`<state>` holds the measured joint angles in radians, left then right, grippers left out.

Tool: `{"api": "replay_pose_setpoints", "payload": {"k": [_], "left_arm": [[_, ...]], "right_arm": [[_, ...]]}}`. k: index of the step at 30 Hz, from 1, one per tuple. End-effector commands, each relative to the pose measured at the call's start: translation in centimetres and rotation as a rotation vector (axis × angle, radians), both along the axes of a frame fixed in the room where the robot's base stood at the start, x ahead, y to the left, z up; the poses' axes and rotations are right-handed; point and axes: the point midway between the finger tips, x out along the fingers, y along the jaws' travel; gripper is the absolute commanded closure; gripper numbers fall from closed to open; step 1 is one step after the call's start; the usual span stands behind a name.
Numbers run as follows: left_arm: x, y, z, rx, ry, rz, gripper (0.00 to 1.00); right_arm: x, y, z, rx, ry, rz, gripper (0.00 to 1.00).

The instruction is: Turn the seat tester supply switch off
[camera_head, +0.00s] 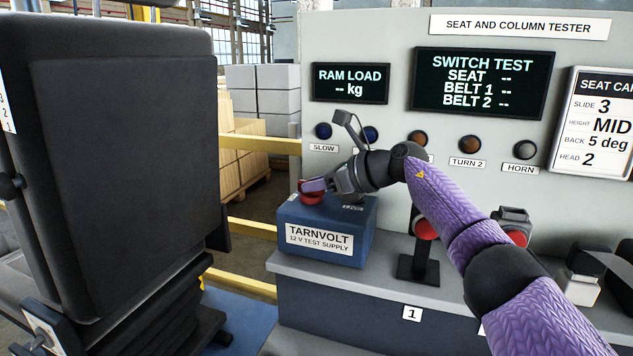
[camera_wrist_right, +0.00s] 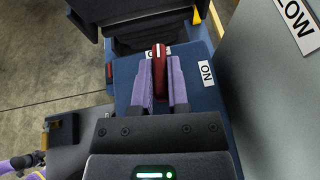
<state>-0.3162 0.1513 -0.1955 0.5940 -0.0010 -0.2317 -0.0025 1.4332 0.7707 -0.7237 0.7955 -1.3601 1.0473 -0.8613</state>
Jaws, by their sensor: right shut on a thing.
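The seat tester supply is a blue box (camera_head: 330,216) labelled TARNVOLT 12 V TEST SUPPLY, standing on the grey bench left of centre. Its red switch knob (camera_head: 312,196) is on top. My right gripper (camera_head: 318,188) is shut on this knob, with purple fingers on both sides of it in the right wrist view (camera_wrist_right: 160,80). There the red handle (camera_wrist_right: 160,58) with a white line points up the picture, at a label partly hidden behind it. The ON label (camera_wrist_right: 206,73) is to its right. My left gripper does not show clearly in either view.
A grey tester panel (camera_head: 400,110) with two displays and a row of buttons stands behind the box. A black seat (camera_head: 125,170) stands at left. Red buttons (camera_head: 426,229) on stands are right of the box, partly behind my right arm.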

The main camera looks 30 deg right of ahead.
Motion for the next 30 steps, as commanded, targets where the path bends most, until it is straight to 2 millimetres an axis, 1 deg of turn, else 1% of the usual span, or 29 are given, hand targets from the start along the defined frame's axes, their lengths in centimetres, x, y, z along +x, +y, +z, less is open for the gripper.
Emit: {"api": "replay_pose_setpoints", "payload": {"k": [7, 8, 9, 11, 12, 13, 20, 23, 26, 30], "left_arm": [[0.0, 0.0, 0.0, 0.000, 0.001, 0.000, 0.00], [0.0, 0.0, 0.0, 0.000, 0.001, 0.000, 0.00], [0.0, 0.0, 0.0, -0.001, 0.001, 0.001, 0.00], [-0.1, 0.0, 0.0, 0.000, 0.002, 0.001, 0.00], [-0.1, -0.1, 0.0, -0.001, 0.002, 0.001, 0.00], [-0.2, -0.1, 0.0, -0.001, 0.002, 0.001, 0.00], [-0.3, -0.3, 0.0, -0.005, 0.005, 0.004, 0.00], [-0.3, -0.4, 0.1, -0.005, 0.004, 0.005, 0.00], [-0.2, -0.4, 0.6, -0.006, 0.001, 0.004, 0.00], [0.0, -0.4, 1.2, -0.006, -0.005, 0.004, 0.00]], "right_arm": [[0.0, 0.0, -0.2, -0.003, 0.004, 0.001, 1.00], [0.0, 0.0, -0.2, -0.003, 0.005, 0.001, 0.79], [0.0, 0.0, -0.2, -0.003, 0.004, 0.000, 0.70], [0.0, 0.0, -0.2, -0.003, 0.004, 0.000, 0.58], [0.0, 0.0, -0.1, -0.002, 0.003, 0.000, 0.49], [0.0, 0.0, -0.1, -0.002, 0.003, 0.000, 0.46], [0.0, 0.0, -0.1, -0.002, 0.002, -0.001, 0.46], [-0.4, -0.4, 0.2, -0.003, 0.002, -0.003, 0.46], [-1.6, -1.2, 0.9, -0.005, 0.001, -0.003, 0.46], [-4.0, -2.9, 2.1, -0.006, 0.002, -0.004, 0.46]]}}
